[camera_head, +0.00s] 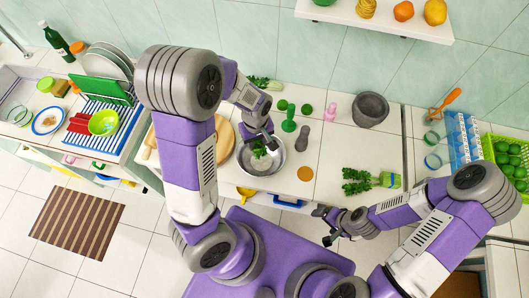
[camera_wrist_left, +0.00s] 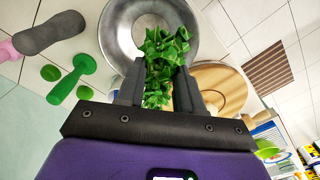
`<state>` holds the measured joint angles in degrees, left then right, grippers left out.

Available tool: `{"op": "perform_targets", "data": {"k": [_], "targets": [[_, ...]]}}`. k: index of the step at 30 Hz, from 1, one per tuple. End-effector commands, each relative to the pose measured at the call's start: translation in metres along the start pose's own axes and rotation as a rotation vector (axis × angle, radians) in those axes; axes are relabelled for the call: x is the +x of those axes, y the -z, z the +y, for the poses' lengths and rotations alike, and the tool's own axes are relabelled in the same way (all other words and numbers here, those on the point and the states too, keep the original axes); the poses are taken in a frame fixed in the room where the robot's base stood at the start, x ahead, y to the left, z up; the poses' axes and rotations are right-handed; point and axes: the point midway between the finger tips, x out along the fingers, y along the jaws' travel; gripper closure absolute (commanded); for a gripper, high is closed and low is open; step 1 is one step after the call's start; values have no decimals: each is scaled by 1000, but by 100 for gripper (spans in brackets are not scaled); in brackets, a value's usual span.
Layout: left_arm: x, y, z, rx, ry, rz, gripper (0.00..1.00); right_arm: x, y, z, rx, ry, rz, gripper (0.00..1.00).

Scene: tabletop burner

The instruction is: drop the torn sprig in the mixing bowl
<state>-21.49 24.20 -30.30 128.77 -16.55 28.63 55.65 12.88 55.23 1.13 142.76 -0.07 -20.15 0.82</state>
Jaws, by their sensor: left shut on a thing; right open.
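The metal mixing bowl (camera_head: 246,167) stands on the counter near its front edge; it also shows in the left wrist view (camera_wrist_left: 118,22). My left gripper (camera_head: 266,141) is over the bowl. In the left wrist view it (camera_wrist_left: 157,80) is shut on the torn green sprig (camera_wrist_left: 163,50), whose leaves spread past the fingertips over the bowl. The sprig also shows small in the head view (camera_head: 259,148). My right gripper (camera_head: 329,226) is open and empty in front of the counter. A bunch of green herb (camera_head: 362,180) lies on the counter to the right.
A round wooden board (camera_wrist_left: 222,85) lies close beside the bowl. A green pestle-like tool (camera_head: 289,119), a grey one (camera_head: 302,138) and a dark mortar (camera_head: 370,109) stand right of the bowl. A dish rack (camera_head: 104,90) is far left. The counter right of the bowl has free room.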

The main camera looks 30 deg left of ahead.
Motion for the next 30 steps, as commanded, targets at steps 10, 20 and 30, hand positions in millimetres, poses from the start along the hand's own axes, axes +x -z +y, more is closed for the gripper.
{"op": "perform_targets", "data": {"k": [10,20,30], "targets": [[44,0,0,0,1,-1,96,38,2,14,0,0,1,11],[51,0,0,0,1,0,96,44,2,16,0,0,1,11],[51,0,0,0,0,0,34,43,2,16,0,0,1,11]]}}
